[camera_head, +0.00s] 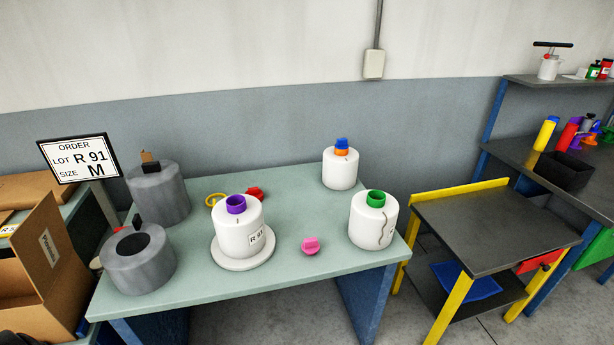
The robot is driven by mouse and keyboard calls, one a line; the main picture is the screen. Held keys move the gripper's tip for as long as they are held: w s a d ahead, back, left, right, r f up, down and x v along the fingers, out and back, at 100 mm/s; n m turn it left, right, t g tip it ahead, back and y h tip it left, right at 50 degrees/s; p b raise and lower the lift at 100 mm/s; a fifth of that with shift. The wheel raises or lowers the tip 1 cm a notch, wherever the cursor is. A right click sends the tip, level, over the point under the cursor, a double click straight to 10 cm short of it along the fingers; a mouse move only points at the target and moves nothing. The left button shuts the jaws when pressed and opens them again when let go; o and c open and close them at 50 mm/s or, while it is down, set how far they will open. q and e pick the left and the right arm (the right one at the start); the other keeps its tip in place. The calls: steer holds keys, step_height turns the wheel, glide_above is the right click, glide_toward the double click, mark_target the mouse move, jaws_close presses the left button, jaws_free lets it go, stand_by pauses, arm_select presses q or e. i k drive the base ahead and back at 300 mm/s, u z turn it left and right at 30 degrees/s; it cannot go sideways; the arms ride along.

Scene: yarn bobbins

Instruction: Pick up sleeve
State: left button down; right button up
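I cannot tell which thing is the sleeve. A white bobbin labelled R 91 (239,232) stands on a pale round plate (221,255), with a purple tube (236,204) at its top. Another white bobbin (369,226) at the right has a green tube (376,198) and a dark line on its side. A third white bobbin (340,171) at the back has an orange and blue top (341,147). Yellow, red and purple upright pieces (545,134) stand on the right bench. Neither of my grippers shows.
The green table (300,278) also holds two grey cylinders (160,196), a pink knob (310,245), a yellow ring (214,200) and a red piece (255,194). An order sign (78,158) reads R 91, M. A cardboard box (45,260) and a dark-topped cart (490,230) flank the table.

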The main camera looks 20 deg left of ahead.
mark_target(139, 259)
steer(key=u, duration=1.25)
